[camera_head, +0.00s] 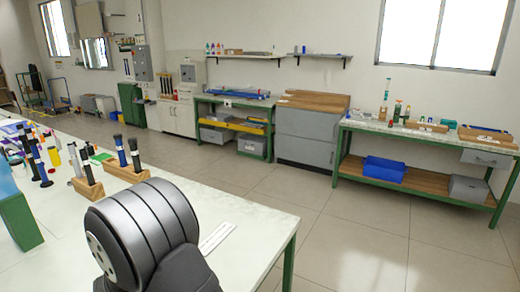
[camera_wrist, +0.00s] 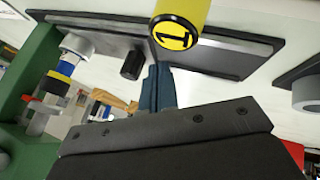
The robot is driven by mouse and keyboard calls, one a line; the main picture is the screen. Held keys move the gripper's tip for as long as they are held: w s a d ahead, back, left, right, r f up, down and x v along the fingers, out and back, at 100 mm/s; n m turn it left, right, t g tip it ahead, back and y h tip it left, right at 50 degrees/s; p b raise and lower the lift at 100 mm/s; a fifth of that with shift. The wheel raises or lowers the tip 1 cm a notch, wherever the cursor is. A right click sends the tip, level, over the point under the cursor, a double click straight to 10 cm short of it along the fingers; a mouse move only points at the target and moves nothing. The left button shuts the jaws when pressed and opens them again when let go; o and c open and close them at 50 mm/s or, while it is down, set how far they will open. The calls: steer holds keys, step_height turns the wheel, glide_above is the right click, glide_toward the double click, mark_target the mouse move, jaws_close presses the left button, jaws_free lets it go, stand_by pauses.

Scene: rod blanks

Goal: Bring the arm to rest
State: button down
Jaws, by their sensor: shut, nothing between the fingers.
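My gripper (camera_wrist: 158,78) shows in the wrist view with its dark blue fingers together and nothing between them. A yellow cylinder end marked "1" (camera_wrist: 181,18) is just beyond the fingertips, at the top of the view; I cannot tell whether it touches them. In the head view a dark rounded joint of my arm fills the lower middle, and my gripper is not visible there. Dark rods with pale bands (camera_head: 135,154) stand in wooden blocks (camera_head: 126,171) on the pale workbench (camera_head: 255,220).
More rods (camera_head: 38,160) stand crowded at the bench's left. A green upright (camera_head: 18,220) stands there too. In the wrist view are a dark panel (camera_wrist: 215,58), a banded rod (camera_wrist: 60,75) and a short black cylinder (camera_wrist: 132,66). The bench's right end is mostly clear.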

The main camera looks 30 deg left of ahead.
steer(key=shift+w+a+r, duration=0.1)
steer(key=shift+w+a, duration=0.05)
steer(key=shift+w, duration=0.4)
steer(key=shift+w+a, duration=0.15)
steer(key=shift+w, duration=0.35)
